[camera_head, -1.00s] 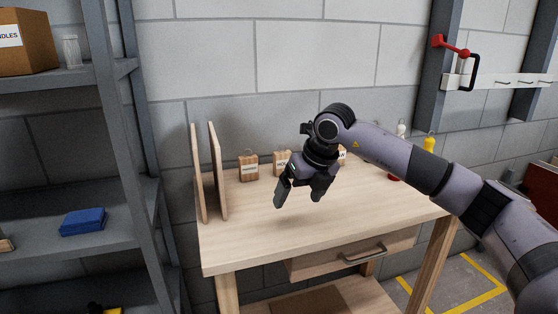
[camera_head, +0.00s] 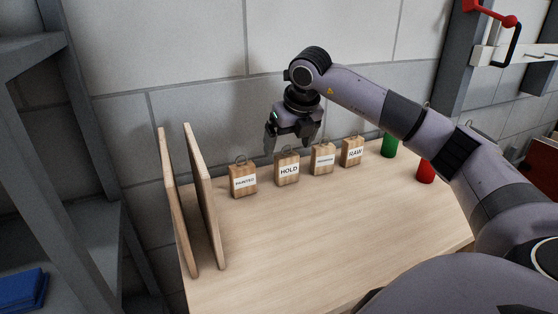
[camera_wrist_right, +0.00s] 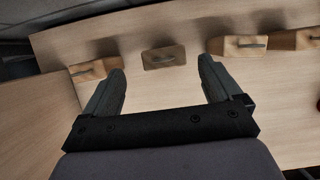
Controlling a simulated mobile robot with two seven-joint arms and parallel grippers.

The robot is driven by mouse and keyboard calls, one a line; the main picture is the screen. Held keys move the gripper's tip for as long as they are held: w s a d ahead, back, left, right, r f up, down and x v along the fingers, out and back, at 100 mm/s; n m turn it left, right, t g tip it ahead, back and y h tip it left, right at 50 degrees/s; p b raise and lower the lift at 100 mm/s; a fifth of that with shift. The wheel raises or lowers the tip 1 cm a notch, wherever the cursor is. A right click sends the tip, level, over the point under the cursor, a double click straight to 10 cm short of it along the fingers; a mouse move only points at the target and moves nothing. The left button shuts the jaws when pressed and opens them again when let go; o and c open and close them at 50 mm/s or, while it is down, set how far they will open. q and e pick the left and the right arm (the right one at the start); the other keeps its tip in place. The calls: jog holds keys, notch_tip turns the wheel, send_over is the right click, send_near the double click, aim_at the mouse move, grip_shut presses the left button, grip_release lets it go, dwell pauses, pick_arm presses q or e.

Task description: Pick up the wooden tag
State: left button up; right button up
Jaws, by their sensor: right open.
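Several wooden tags with white labels and wire loops on top stand in a row at the back of the table. From left they are the PAINTED tag (camera_head: 243,181), the HOLD tag (camera_head: 287,168), one with a label too small to read (camera_head: 322,158), and the RAW tag (camera_head: 352,152). My right gripper (camera_head: 291,145) is open and empty, pointing down around the top of the HOLD tag in the head view. In the right wrist view, what appears to be the HOLD tag (camera_wrist_right: 163,58) lies between and just beyond the open fingertips (camera_wrist_right: 162,66). My left gripper is not in view.
Two upright wooden boards (camera_head: 205,200) stand at the table's left. A green container (camera_head: 389,146) and a red one (camera_head: 425,172) stand right of the tags, near my right arm. The wall is close behind. The table's (camera_head: 300,230) front and middle are clear.

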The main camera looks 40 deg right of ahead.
aim_at(287, 154)
jog(key=x, duration=0.7)
jog(key=shift+d+p, duration=0.3)
jog(key=shift+p, duration=0.05)
jog(key=c, duration=1.1)
jog(key=shift+o, duration=0.2)
jog(key=shift+r, duration=0.1)
notch_tip(287, 154, up, 20)
jog(key=p, duration=0.1)
